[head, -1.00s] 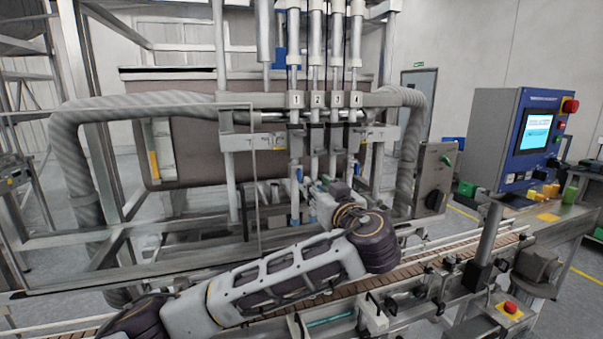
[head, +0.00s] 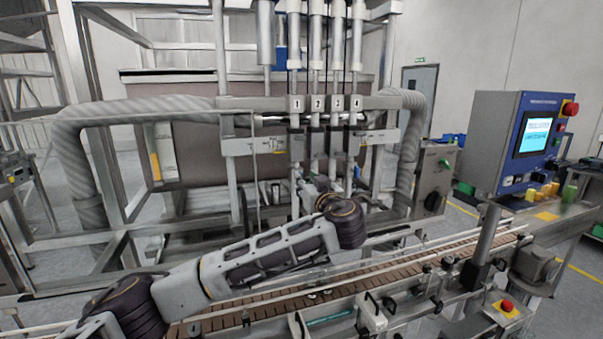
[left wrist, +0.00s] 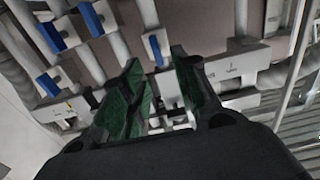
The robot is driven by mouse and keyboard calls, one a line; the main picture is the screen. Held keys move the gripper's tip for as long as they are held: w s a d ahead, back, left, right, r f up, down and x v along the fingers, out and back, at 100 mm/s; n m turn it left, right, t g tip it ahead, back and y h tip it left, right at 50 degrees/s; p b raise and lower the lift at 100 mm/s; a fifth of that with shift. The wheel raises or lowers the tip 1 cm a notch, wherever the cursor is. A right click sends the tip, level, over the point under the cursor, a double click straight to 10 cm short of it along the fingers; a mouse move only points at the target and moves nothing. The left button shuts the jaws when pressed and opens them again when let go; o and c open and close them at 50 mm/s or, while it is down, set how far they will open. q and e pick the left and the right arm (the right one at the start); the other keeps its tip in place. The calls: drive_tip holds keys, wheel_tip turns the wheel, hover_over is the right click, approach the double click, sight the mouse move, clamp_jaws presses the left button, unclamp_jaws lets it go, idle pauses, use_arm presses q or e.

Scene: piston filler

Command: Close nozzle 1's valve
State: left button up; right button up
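The nozzle column marked 1 (head: 297,103) is the leftmost of the numbered row in the head view. In the left wrist view, the blue valve handle (left wrist: 155,50) nearest the lettered plate appears to be nozzle 1's. It lies roughly along its pipe, beyond the fingertips and in line with the gap between them. My left gripper (left wrist: 155,85) is open, with green pads apart and nothing held. In the head view, my left gripper is by the lower nozzles, mostly hidden behind its own wrist, and the valve is hidden. My right gripper is in neither view.
More blue handles (left wrist: 90,18) sit close beside it in the left wrist view. A lettered crossbar plate (head: 268,143) stands left of the nozzles. The conveyor (head: 395,268) runs in front, below my left arm. A control panel (head: 530,140) stands at the right.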

use_arm(q)
drive_tip(key=shift+p+x, duration=0.8)
drive_tip(key=shift+x, duration=1.8)
clamp_jaws()
